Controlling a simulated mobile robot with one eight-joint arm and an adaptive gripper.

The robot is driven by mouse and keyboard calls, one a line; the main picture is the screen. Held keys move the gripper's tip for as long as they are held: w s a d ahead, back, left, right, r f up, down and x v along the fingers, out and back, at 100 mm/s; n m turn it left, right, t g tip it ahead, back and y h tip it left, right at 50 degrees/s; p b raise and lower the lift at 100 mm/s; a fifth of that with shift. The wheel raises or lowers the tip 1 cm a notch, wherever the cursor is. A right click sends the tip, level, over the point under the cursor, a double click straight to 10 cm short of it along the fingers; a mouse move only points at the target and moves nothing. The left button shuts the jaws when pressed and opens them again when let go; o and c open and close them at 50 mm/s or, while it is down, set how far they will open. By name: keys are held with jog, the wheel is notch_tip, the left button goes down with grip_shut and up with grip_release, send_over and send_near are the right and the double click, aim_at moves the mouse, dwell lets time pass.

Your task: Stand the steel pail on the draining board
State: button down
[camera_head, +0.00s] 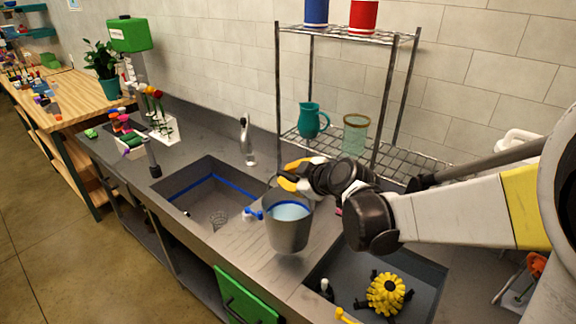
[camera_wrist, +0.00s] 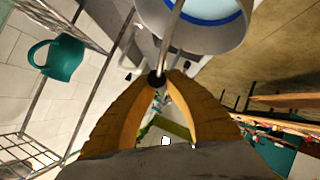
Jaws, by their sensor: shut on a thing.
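The steel pail (camera_head: 288,226) hangs upright over the steel strip between the two sinks in the head view. It has a blue band inside and what looks like pale water. My gripper (camera_head: 292,177) has yellow fingers and is above the pail, shut on its handle. In the wrist view, the yellow fingers (camera_wrist: 158,98) close around the thin handle, and the pail (camera_wrist: 205,22) shows at the top. The draining board (camera_head: 246,246) is the grey ribbed surface between the sinks, below and left of the pail. Whether the pail's base touches it is hard to tell.
The left sink (camera_head: 207,195) has a blue line inside. The right sink (camera_head: 420,268) holds a yellow spiky thing (camera_head: 386,294). A blue-and-white small item (camera_head: 250,215) lies left of the pail. A wire rack (camera_head: 345,150) with a teal jug (camera_head: 312,121) stands behind.

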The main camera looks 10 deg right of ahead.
jog(key=w+a+f+b, duration=0.2)
jog(key=w+a+f, duration=0.1)
jog(key=f, duration=0.4)
jog(key=shift+w+a+f, duration=0.15)
jog(key=shift+w+f, duration=0.05)
jog(key=shift+w, duration=0.6)
jog(key=c, duration=1.5)
grip_release()
jog(key=shift+s, duration=0.1)
jog(key=s+d+r+m+g+h, duration=0.1)
jog(key=s+d+m, duration=0.3)
jog(key=s, duration=0.6)
jog(key=s+d+r+m+g+h+p, duration=0.1)
jog(key=s+d+r+m+h, duration=0.1)
jog(key=s, duration=0.9)
jog(key=s+d+r+m+g+h+p, duration=0.1)
jog(key=s+d+r+m+g+h, duration=0.1)
jog(key=s+d+m, duration=0.4)
jog(key=shift+s+d+r+m, duration=0.15)
jog(key=shift+s+d+r, duration=0.15)
jog(key=shift+s, duration=0.55)
jog(key=shift+s+d+r+m, duration=0.15)
jog(key=shift+s+d, duration=0.25)
jog(key=shift+s, duration=0.4)
jog(key=shift+s+d+r+m, duration=0.1)
jog(key=shift+s+d+r, duration=0.25)
jog(key=shift+s, duration=0.5)
